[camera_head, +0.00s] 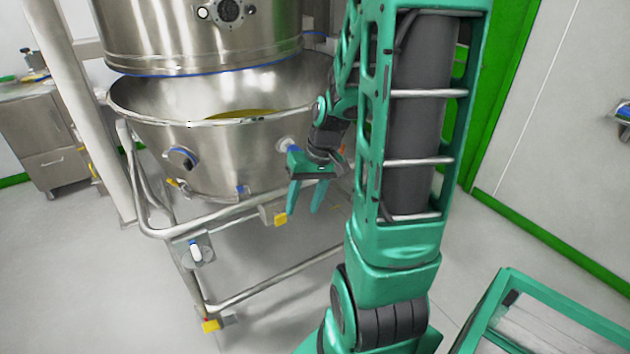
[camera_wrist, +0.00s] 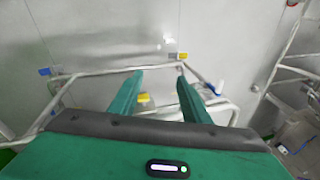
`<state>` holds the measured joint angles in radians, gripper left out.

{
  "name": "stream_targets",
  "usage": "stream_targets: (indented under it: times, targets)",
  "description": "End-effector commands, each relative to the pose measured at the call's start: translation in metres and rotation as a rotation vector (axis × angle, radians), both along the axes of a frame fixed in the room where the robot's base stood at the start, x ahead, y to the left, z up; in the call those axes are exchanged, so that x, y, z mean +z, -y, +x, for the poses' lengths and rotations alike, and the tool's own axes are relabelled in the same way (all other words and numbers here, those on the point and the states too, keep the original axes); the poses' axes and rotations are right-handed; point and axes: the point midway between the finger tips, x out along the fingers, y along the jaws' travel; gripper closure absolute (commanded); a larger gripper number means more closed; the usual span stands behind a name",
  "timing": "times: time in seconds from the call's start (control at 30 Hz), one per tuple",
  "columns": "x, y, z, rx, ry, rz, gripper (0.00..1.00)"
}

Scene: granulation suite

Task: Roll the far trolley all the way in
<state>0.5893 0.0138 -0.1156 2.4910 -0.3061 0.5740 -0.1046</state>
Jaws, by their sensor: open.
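A trolley of steel tube (camera_head: 195,228) carries a wide steel bowl (camera_head: 215,160) with something yellow inside. The bowl stands below a round steel vessel (camera_head: 200,35), and its rim is apart from the vessel's blue-edged bottom, at least in front. Only this one trolley is clear to me. My gripper (camera_head: 303,211) is open and points down beside the bowl's right side, near the trolley's tubes. In the wrist view my gripper (camera_wrist: 160,77) has empty space between its fingers, with trolley tubes (camera_wrist: 105,70) beyond the tips. I cannot tell whether it touches a tube.
A pale post (camera_head: 75,100) stands left of the bowl. A steel cabinet (camera_head: 47,145) is at the far left. A wall with a green base strip (camera_head: 550,237) bounds the right. The grey floor left of the trolley is clear.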

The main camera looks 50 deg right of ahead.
Motion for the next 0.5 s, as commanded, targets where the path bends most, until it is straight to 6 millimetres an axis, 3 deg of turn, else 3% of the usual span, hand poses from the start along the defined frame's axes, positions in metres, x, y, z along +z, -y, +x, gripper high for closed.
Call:
stream_targets:
  times: [0.2,0.5]
  targets:
    - [-0.046,0.012,0.048,-0.037,0.131,0.132,0.57]
    - [-0.090,0.037,0.106,-0.191,0.375,0.323,0.57]
